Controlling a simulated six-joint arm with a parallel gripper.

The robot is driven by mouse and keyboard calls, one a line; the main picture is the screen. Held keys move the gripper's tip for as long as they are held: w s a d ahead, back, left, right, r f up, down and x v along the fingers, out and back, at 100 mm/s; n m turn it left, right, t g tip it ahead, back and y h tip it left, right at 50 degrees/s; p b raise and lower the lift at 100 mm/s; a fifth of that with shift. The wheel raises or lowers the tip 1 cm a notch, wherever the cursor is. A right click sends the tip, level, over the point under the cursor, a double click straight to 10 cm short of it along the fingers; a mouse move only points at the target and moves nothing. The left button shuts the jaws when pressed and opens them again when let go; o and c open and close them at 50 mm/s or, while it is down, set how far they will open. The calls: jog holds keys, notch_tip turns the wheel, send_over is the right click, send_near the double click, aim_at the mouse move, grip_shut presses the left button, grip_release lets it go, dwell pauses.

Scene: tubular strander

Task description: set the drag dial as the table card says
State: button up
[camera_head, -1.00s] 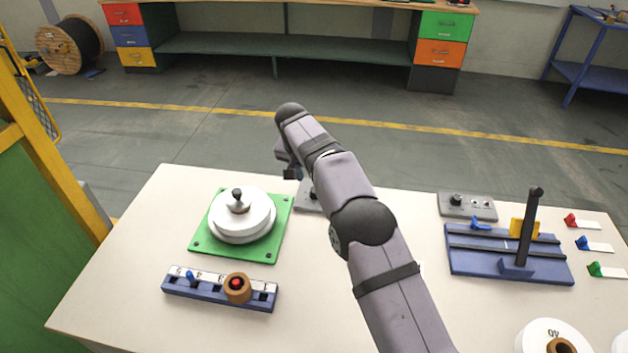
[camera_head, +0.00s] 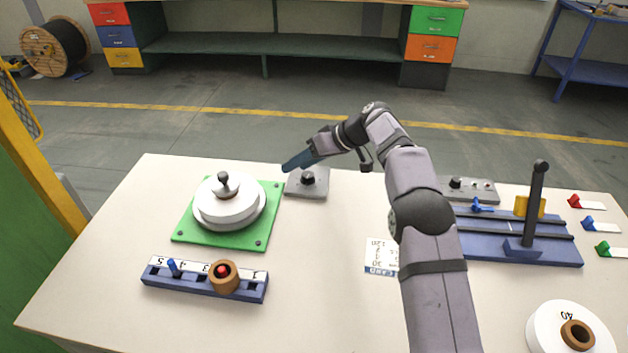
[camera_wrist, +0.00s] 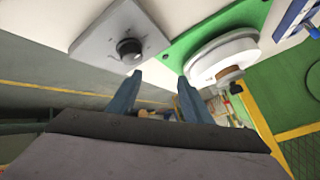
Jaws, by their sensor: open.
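A grey plate (camera_head: 317,190) with a black round dial (camera_head: 308,178) lies at the table's back edge, right of the green plate. It also shows in the wrist view, where the dial (camera_wrist: 129,50) is up and left of my fingertips. My gripper (camera_head: 290,166) has blue fingers and is at the back edge, just above and left of the dial. In the wrist view my gripper (camera_wrist: 160,78) is open, empty and apart from the dial. A white table card (camera_head: 380,257) lies mid-table, upside down in the head view and partly hidden by my arm; its lettering is hard to read.
White stacked discs (camera_head: 230,204) sit on the green plate (camera_head: 189,236). A blue numbered rack (camera_head: 190,286) holds a brown ring. At right are a blue stand (camera_head: 530,250) with a post, a second grey box (camera_head: 468,188) with knobs, coloured tags, and a white spool (camera_head: 545,325).

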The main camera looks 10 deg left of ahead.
aim_at(310, 175)
jog(key=d+n+y+b, duration=0.1)
jog(key=d+n, duration=0.1)
jog(key=d, duration=0.1)
jog(key=d+f+n+y+b, duration=0.1)
jog(key=d+n, duration=0.1)
jog(key=d, duration=0.1)
jog(key=w+d+f+n+y, duration=0.1)
jog(key=d+n+y, duration=0.1)
jog(key=d, duration=0.1)
jog(key=shift+b, duration=0.4)
jog(key=shift+s+d+f+n, duration=0.1)
jog(key=shift+d+n, duration=0.4)
jog(key=shift+n, duration=0.1)
jog(key=shift+p+x, duration=1.1)
jog(key=shift+x, duration=2.55)
jog(key=shift+c, duration=0.4)
jog(key=c, duration=1)
